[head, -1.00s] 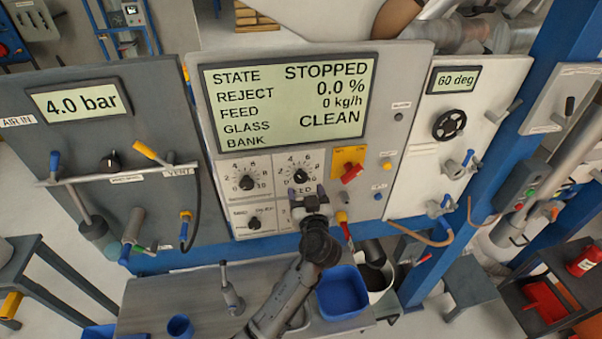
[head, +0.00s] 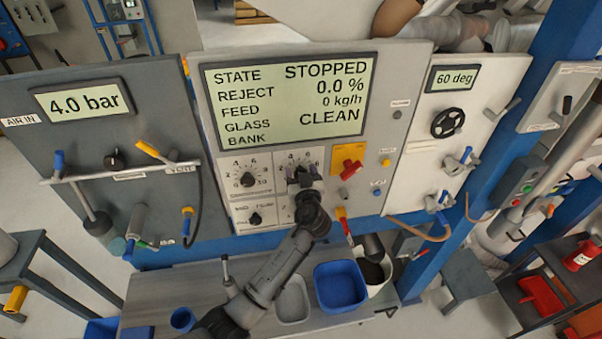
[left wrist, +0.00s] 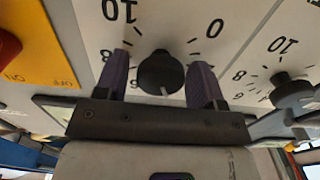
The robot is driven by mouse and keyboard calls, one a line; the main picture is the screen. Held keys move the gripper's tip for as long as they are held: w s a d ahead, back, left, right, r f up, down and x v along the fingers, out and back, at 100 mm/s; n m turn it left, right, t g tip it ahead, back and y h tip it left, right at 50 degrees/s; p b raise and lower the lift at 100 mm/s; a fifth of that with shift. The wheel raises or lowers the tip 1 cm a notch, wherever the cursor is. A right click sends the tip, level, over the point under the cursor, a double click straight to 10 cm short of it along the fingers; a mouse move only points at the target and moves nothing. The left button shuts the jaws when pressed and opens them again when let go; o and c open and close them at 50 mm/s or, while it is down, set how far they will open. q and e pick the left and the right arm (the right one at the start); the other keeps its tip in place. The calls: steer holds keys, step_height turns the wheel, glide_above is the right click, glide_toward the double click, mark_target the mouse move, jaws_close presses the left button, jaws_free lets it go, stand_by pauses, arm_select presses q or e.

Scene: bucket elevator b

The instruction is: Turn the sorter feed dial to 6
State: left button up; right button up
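The feed dial (left wrist: 161,72) is a round black knob on a white numbered scale, seen upside down in the left wrist view. A light mark shows on its lower edge there. In the head view my left gripper hides the knob; part of its scale (head: 297,157) shows above. My left gripper (head: 305,172) is at this dial. In the left wrist view its two purple fingers (left wrist: 161,80) are open, one on each side of the knob. The right finger is very close to the knob; I cannot tell if it touches. My right gripper is not in view.
A similar dial (head: 247,180) sits to the left, and a smaller knob (head: 255,218) below it. A red switch on a yellow plate (head: 349,160) is close on the right. The display (head: 290,98) reads STOPPED, feed 0 kg/h. A blue bin (head: 341,287) stands below.

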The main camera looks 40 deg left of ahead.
arm_select(q)
steer(key=c, duration=0.7)
steer(key=shift+c, duration=0.2)
steer(key=shift+m+b, duration=0.35)
steer(key=shift+m, duration=0.65)
steer(key=m, duration=0.2)
steer(key=shift+m, duration=0.3)
steer(key=m, duration=0.2)
steer(key=shift+w+d+m, duration=0.1)
steer(key=shift+m, duration=0.2)
steer(key=shift+m+p, duration=0.35)
steer(key=shift+m, duration=1.25)
